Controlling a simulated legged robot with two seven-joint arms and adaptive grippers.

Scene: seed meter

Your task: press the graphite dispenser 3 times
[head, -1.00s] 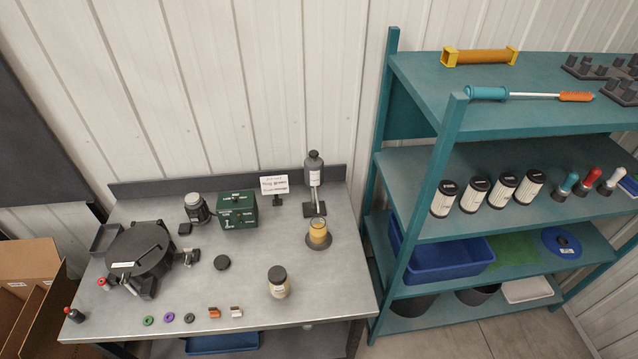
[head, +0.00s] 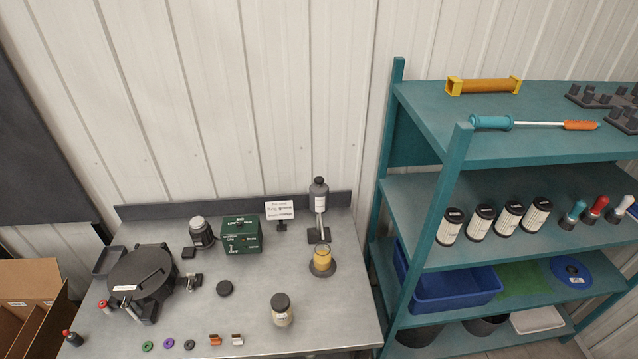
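A grey bottle with a dark cap (head: 319,193), which looks like the graphite dispenser, is held upright on a stand (head: 318,235) at the back right of the metal table. An amber cup (head: 322,258) sits on a dark round base just in front of the stand. A jar with a dark lid and pale label (head: 281,310) stands nearer the front edge. A small sign (head: 280,211) stands left of the dispenser; its text is too small to read. Neither of my grippers is in view.
The metal table (head: 250,290) also bears a black round seed meter (head: 142,272), a green box (head: 240,235), a grey motor-like cylinder (head: 201,232) and several small coloured rings. Cardboard boxes (head: 30,290) are at the left.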

